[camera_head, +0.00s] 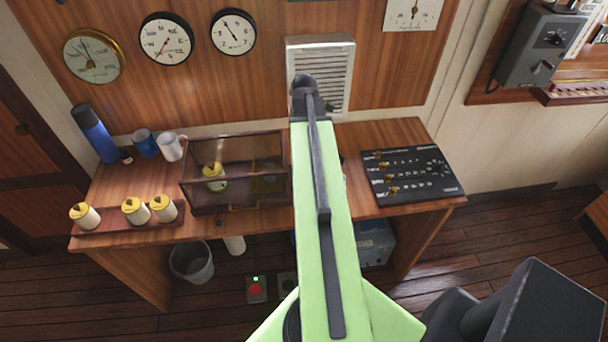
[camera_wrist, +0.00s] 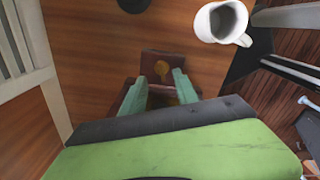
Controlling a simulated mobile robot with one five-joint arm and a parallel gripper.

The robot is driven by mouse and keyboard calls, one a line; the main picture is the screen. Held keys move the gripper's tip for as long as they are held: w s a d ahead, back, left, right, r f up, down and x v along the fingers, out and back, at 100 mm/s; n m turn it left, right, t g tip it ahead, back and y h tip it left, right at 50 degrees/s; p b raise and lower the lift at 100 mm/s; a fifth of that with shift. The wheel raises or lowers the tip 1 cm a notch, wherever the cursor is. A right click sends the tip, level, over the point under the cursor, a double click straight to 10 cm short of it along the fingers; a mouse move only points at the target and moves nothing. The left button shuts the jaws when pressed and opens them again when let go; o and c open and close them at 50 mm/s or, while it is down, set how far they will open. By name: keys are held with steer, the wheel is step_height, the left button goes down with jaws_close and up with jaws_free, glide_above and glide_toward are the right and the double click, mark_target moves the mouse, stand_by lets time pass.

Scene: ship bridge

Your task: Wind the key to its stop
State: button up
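In the wrist view a small dark reddish-brown wooden block (camera_wrist: 148,60) stands on the wooden desk top. A small round brass-coloured piece (camera_wrist: 162,68), which looks like the key, is on it. My gripper (camera_wrist: 155,78) has its two pale green fingers spread, one on each side of the block's near part. A gap shows between the fingers and the brass piece, and an amber-brown area lies lower between them. Whether a finger touches the block I cannot tell. In the head view my green arm hides the gripper, block and key.
A white mug (camera_wrist: 224,22) stands close by, upper right in the wrist view. In the head view a glass case (camera_head: 236,172) is left of my arm, a black switch panel (camera_head: 412,176) right. A rack with several cream-coloured, yellow-topped pieces (camera_head: 118,223) lies at the left front edge.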

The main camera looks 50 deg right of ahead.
step_height(320, 180, down, 9)
steer(key=b, duration=0.7)
steer(key=shift+r, duration=0.2)
steer(key=shift+r, duration=0.1)
steer(key=shift+c, duration=0.3)
jaws_close()
